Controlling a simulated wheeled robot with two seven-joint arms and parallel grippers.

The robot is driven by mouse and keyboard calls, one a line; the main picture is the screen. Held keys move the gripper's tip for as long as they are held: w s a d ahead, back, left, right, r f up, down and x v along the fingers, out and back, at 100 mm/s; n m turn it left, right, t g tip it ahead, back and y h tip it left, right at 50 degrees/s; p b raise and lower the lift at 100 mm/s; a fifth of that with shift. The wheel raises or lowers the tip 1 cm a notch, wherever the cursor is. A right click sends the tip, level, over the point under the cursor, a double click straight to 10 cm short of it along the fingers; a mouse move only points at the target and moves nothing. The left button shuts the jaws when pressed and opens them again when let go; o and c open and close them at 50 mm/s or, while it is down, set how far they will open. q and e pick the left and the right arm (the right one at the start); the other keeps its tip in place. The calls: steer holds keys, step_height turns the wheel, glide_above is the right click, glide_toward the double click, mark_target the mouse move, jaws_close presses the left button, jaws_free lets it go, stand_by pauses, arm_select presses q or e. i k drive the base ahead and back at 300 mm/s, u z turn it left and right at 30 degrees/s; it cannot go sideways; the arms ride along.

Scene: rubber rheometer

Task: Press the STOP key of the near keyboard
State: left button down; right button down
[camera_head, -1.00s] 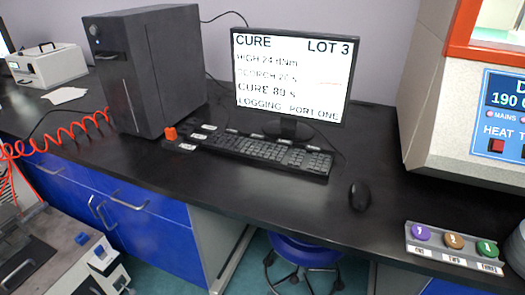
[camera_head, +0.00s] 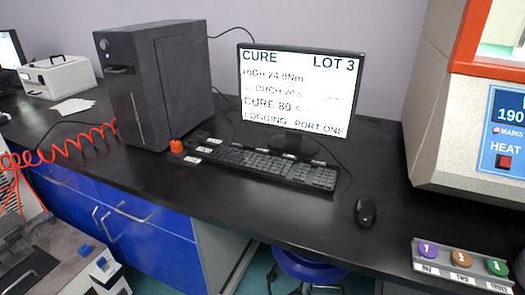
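The black keyboard (camera_head: 270,165) lies on the dark bench in front of the monitor (camera_head: 300,90). At its left end are several small white labels (camera_head: 204,149) and an orange-red knob-like piece (camera_head: 176,147). More pale labels run along its back edge. The lettering is too small to read, so I cannot tell which key is STOP. The monitor reads CURE, LOT 3, and LOGGING PORT ONE. Neither of my grippers can be made out in view, and nothing touches the keyboard.
A dark computer tower (camera_head: 155,85) stands left of the keyboard. A black mouse (camera_head: 365,211) lies to its right. A tray (camera_head: 440,270) with three coloured discs is at the front right, below the large heater machine (camera_head: 465,130). A red coiled hose (camera_head: 75,140) hangs left.

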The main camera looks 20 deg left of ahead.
mark_target(260, 150)
steer(key=k, duration=1.35)
steer(key=u, duration=0.65)
steer(key=i, duration=1.45)
steer(key=z, duration=0.75)
